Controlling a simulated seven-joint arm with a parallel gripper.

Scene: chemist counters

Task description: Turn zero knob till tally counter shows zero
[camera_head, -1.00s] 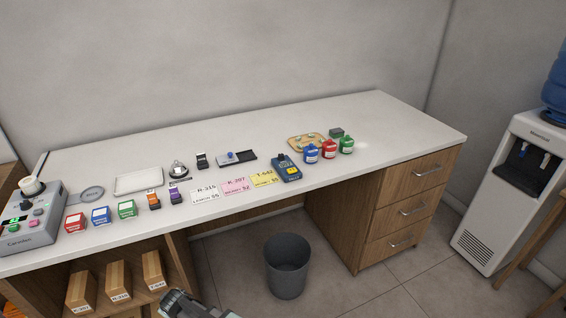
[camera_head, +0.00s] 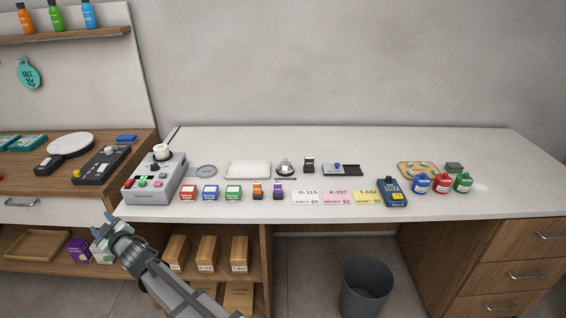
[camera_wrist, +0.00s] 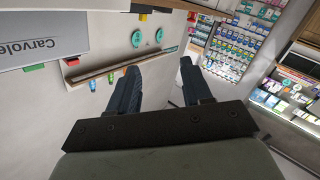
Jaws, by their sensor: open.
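The tally counter (camera_head: 393,193) is a small dark blue device with a yellow part and a TALLY label. It sits near the front edge of the white counter, right of the yellow card, in the head view. Its zero knob is too small to make out, and its reading cannot be read. My gripper (camera_head: 108,226) is at the lower left in the head view, in front of the counter's left end, far from the tally counter. In the wrist view, my gripper (camera_wrist: 158,82) has its two fingers apart with nothing between them.
A grey machine (camera_head: 155,178) with buttons stands at the counter's left end, near my gripper. Small boxes and price cards (camera_head: 305,197) line the front edge. Blue, red and green bottles (camera_head: 441,183) stand right of the tally counter. A bin (camera_head: 367,288) is below. The counter's back strip is clear.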

